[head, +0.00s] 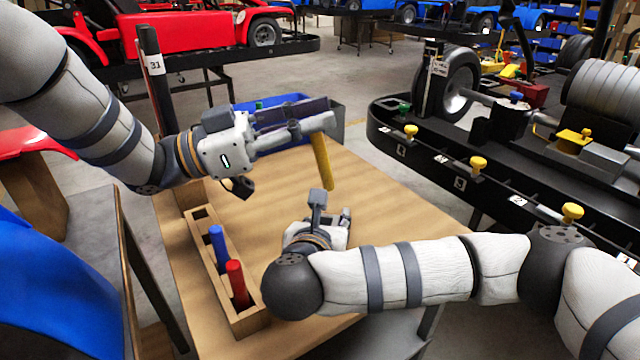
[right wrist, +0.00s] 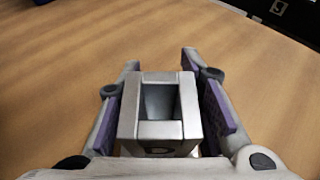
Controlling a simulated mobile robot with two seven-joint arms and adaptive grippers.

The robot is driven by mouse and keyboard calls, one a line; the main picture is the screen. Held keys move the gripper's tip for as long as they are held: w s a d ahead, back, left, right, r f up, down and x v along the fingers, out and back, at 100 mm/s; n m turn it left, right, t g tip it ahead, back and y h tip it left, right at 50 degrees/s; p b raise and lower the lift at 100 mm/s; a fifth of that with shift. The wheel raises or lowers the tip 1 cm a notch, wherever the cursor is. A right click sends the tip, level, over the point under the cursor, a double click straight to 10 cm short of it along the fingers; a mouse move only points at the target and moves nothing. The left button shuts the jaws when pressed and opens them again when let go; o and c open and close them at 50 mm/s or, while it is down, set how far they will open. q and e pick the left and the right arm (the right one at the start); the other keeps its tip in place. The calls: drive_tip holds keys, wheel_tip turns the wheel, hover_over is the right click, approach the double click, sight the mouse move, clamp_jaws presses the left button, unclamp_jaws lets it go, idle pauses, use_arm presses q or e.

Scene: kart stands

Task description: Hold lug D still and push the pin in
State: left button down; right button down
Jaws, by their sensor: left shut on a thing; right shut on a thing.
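A yellow pin (head: 321,162) hangs from my left gripper (head: 318,126), which is shut on its upper end. The pin is slightly tilted, its lower end free above the wooden table and up and to the right of my right gripper (head: 322,212). In the right wrist view, a grey square lug (right wrist: 159,132) with an open square hole sits between the purple pads of my right gripper (right wrist: 170,100), which is shut on it. The hole looks empty and no pin touches the lug.
A wooden rack (head: 205,265) holds a blue pin (head: 218,242) and a red pin (head: 237,282) at the table's left. A blue bin (head: 335,125) stands behind my left gripper. The black kart stand (head: 385,150) is at right. The table's middle right is clear.

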sight(325, 187)
use_arm(q)
drive_tip(key=f+g, duration=0.1)
drive_tip(key=d+f+m+g+y, duration=0.1)
drive_tip(key=d+f+g+y, duration=0.1)
drive_tip(key=shift+w+f+m, duration=0.2)
drive_tip(key=shift+w+m, duration=0.1)
drive_tip(key=shift+w, duration=0.1)
drive_tip(key=shift+a, duration=0.1)
drive_tip(key=shift+f, duration=3.75)
drive_tip(key=c, duration=1.5)
unclamp_jaws()
drive_tip(key=shift+c, duration=0.2)
